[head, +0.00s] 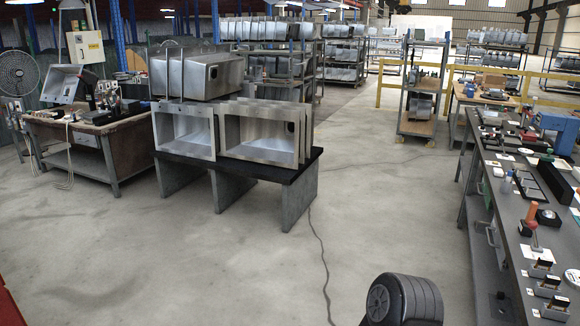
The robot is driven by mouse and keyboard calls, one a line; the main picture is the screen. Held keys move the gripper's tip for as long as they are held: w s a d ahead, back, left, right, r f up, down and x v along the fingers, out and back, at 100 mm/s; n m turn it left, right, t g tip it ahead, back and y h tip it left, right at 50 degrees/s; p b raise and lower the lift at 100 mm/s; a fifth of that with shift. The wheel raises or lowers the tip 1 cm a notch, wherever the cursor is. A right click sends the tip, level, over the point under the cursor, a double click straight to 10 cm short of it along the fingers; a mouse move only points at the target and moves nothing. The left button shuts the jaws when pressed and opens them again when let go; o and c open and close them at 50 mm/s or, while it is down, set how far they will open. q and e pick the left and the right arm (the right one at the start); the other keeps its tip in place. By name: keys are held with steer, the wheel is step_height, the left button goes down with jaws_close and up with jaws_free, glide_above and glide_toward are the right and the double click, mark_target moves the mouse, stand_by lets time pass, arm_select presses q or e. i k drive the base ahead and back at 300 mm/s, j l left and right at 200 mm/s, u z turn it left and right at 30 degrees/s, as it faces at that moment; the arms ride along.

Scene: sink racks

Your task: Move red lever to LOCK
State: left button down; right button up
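A small lever with an orange-red handle (532,212) stands on the right-hand workbench (483,215). Its pale stem goes down to a base on the bench top, and it looks close to upright. White labels lie near it, but I cannot read any LOCK mark or tell which position it is in. Neither of my grippers shows in the head view.
A rack of steel sinks (262,140) stands in the middle left. The floor (400,210) left of the bench is open.

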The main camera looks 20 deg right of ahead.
mark_target(532, 226)
steer(key=i+l+z, duration=0.15)
steer(key=i+z, duration=0.3)
steer(key=i, duration=0.15)
steer(key=i+z, duration=0.4)
steer(key=i, duration=0.25)
steer(key=i+u, duration=0.25)
steer(key=i, duration=1.1)
steer(key=z, duration=3.8)
